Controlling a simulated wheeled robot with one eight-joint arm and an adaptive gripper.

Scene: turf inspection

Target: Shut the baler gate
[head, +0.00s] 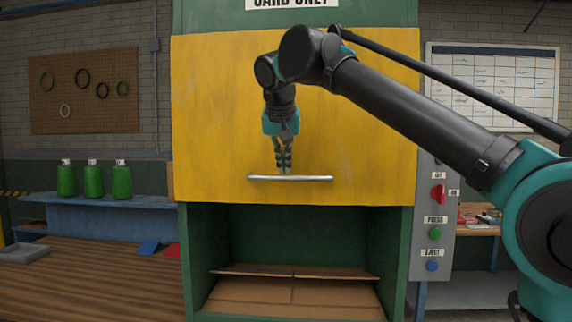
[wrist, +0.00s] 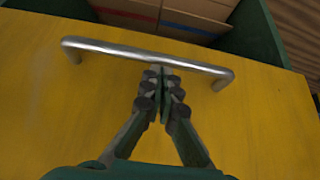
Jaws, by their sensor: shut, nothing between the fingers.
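The baler gate (head: 215,110) is a yellow panel on the green baler, raised so that the lower opening stands uncovered. A silver bar handle (head: 310,178) runs level near its bottom edge; the handle also shows in the wrist view (wrist: 110,49). My gripper (head: 284,170) points down at the handle, its fingertips at or just above the bar's middle. In the wrist view my gripper (wrist: 160,72) is shut, with its tips close to the bar. I cannot tell whether they touch it. Flattened cardboard (head: 250,290) lies inside the opening.
A grey control panel (head: 433,230) with a red switch, a green button and a blue button stands right of the baler. Green bottles (head: 93,180) stand on a blue bench (head: 100,212) at left. A whiteboard (head: 495,85) hangs behind my arm. The opening's upper part is clear.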

